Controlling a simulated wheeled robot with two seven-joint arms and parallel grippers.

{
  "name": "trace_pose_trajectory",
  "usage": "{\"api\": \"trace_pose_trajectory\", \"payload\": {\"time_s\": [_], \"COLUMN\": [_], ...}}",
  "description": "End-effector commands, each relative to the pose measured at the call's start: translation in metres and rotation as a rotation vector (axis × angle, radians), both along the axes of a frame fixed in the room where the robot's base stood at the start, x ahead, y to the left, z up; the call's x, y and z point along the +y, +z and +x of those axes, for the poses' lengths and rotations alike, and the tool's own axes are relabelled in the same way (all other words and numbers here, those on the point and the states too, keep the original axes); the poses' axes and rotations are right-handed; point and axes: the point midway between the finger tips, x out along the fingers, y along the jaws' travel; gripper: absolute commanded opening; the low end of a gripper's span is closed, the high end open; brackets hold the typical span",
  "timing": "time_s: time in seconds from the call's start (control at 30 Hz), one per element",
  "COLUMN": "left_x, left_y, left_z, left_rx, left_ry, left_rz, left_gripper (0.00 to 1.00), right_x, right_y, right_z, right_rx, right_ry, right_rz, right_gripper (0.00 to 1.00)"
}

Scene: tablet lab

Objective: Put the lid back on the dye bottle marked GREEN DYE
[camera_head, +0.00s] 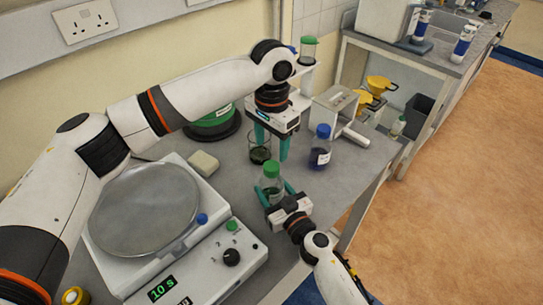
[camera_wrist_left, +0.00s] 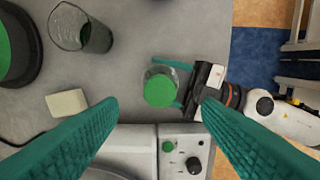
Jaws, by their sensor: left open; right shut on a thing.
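My right gripper (camera_head: 275,194) is shut around the bottle's body from the right. My left gripper (camera_head: 271,147) is open and empty, pointing down above and behind the bottle. In the left wrist view the green lid (camera_wrist_left: 160,89) lies between and beyond the spread teal fingertips (camera_wrist_left: 159,104).
A beaker (camera_head: 259,149) with dark liquid stands behind the bottle. A blue-lidded bottle (camera_head: 320,152) is to the right, near the bench edge. The balance (camera_head: 232,262) fills the front left. A pale block (camera_head: 203,163) and a green round container (camera_head: 213,122) lie farther back.

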Motion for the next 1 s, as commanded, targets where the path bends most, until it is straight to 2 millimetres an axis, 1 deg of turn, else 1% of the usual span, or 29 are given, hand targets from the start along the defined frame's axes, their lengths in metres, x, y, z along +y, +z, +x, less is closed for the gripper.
{"api": "trace_pose_trajectory", "payload": {"time_s": [0.03,0.1,0.2,0.3,0.43,0.67,0.7,0.83,1.0], "left_x": [-0.001,0.0,0.0,0.0,0.0,0.0,0.0,0.0,0.0], "left_y": [0.012,0.025,0.039,0.049,0.054,0.054,0.054,0.054,0.054], "left_z": [0.0,0.0,0.001,0.0,0.0,0.0,0.0,0.0,0.0], "left_rx": [-0.002,-0.001,-0.001,-0.001,0.001,0.001,0.001,0.001,0.001], "left_ry": [0.0,0.0,0.001,0.001,0.001,0.001,0.001,0.001,0.001], "left_rz": [-0.002,0.0,0.0,-0.001,0.001,0.001,0.001,0.001,0.001], "left_gripper": [0.59,0.59,0.59,0.59,0.59,0.59,0.59,0.59,0.59], "right_x": [0.0,0.0,0.0,0.0,0.0,0.0,0.0,0.0,0.0], "right_y": [0.0,0.0,0.0,0.0,0.0,0.0,0.0,0.0,0.0], "right_z": [0.0,0.0,0.0,0.0,0.0,0.0,0.0,0.0,0.0], "right_rx": [0.0,0.001,0.0,0.0,0.0,0.0,0.0,0.0,0.0], "right_ry": [0.0,0.0,0.0,0.0,0.0,0.0,0.0,0.0,0.0], "right_rz": [0.0,0.001,0.0,0.0,0.0,0.0,0.0,0.0,0.0], "right_gripper": [0.0,0.0,0.0,0.0,0.0,0.0,0.62,0.83,0.83]}}
